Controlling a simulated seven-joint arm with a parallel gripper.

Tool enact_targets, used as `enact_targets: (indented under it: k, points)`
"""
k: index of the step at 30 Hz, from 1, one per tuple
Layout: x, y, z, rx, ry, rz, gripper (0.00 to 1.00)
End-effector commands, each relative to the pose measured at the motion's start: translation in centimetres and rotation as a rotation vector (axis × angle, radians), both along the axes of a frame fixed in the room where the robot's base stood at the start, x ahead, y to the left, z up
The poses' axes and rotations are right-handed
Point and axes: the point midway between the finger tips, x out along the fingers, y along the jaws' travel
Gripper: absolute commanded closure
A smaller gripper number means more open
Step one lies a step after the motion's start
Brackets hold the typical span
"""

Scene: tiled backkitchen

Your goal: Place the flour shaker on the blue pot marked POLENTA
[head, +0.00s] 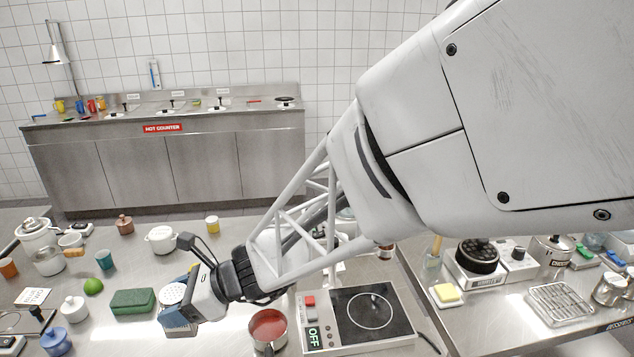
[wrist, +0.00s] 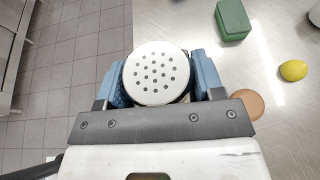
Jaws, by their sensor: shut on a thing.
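The flour shaker, with a white perforated round top (wrist: 157,73), sits between the blue finger pads of my gripper (wrist: 160,82) in the wrist view. In the head view its pale dotted top (head: 172,293) shows just left of my gripper (head: 178,318), whose body hides much of it. My gripper is shut on the shaker, low over the steel counter at front left-centre. A blue lidded pot (head: 56,342) stands at the front left edge of the counter, left of my gripper. No POLENTA lettering is legible on it.
A green block (head: 132,301) and a white lidded pot (head: 74,309) lie between the blue pot and my gripper. A lime (head: 93,286) is behind them. A red-filled saucepan (head: 267,329) and a hob (head: 357,316) stand to the right.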

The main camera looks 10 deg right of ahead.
Motion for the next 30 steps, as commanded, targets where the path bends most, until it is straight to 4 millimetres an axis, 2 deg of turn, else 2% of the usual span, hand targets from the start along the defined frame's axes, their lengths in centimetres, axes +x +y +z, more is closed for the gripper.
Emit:
enact_targets:
  k: [12, 20, 30]
  points:
    - [0.2, -0.1, 6.5, 0.001, -0.003, -0.003, 0.66]
    - [3.4, -2.2, 6.4, 0.0, -0.001, -0.061, 0.66]
    - [9.0, -6.8, 6.6, 0.0, 0.0, -0.168, 0.66]
